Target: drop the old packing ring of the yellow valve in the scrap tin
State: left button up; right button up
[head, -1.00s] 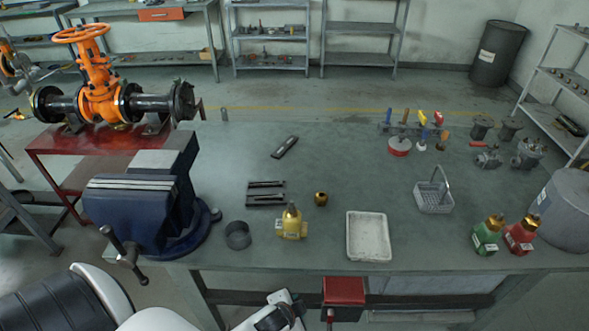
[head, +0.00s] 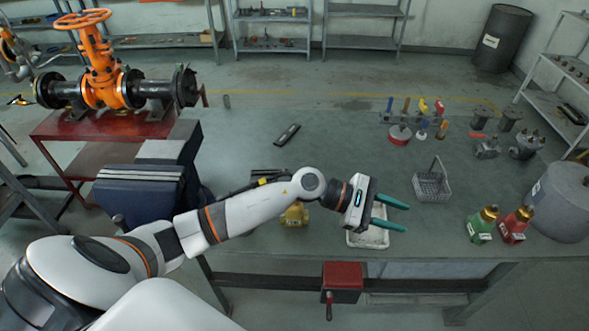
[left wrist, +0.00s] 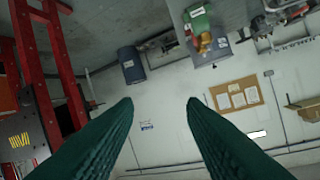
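The yellow valve (head: 295,215) stands on the bench, its top hidden behind my left arm. I cannot make out its packing ring. The dark round open tin, seen earlier left of this valve, is hidden behind my arm. It may be the scrap tin. My left gripper (head: 405,218) is open and empty, its green fingers pointing right above the white tray (head: 354,240). In the left wrist view its fingers (left wrist: 160,105) are spread with nothing between them. My right gripper is not in view.
A blue vise (head: 140,195) stands at the bench's left. A wire basket (head: 432,187), a green valve (head: 482,226), a red valve (head: 514,227) and a grey drum (head: 566,200) stand to the right. The bench middle behind my arm is mostly clear.

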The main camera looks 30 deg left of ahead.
pick_arm(q)
jog(key=a+f+m+g+y, duration=0.1)
jog(key=a+m+y, duration=0.3)
jog(key=a, duration=0.4)
jog(key=a+m+g+y, duration=0.2)
jog(key=a+m+y, duration=0.2)
jog(key=a, duration=0.5)
jog(key=a+f+m+g+y, duration=0.1)
jog(key=a+m+g+y, duration=0.1)
jog(key=a+m+y, duration=0.2)
jog(key=shift+w+a+f+y+p, duration=0.15)
jog(key=shift+a+y, duration=0.2)
jog(key=shift+a, duration=0.4)
jog(key=shift+a+f+y+p, duration=0.1)
jog(key=shift+a+y, duration=0.3)
jog(key=shift+a, duration=0.3)
jog(key=shift+w+a+f+y+p, duration=0.15)
jog(key=shift+a+y, duration=0.2)
jog(key=shift+a, duration=0.4)
jog(key=shift+f+b, duration=0.75)
jog(key=shift+f, duration=0.85)
notch_tip(320, 180, down, 4)
jog(key=b, duration=0.3)
jog(key=shift+r, duration=0.2)
jog(key=c, duration=0.7)
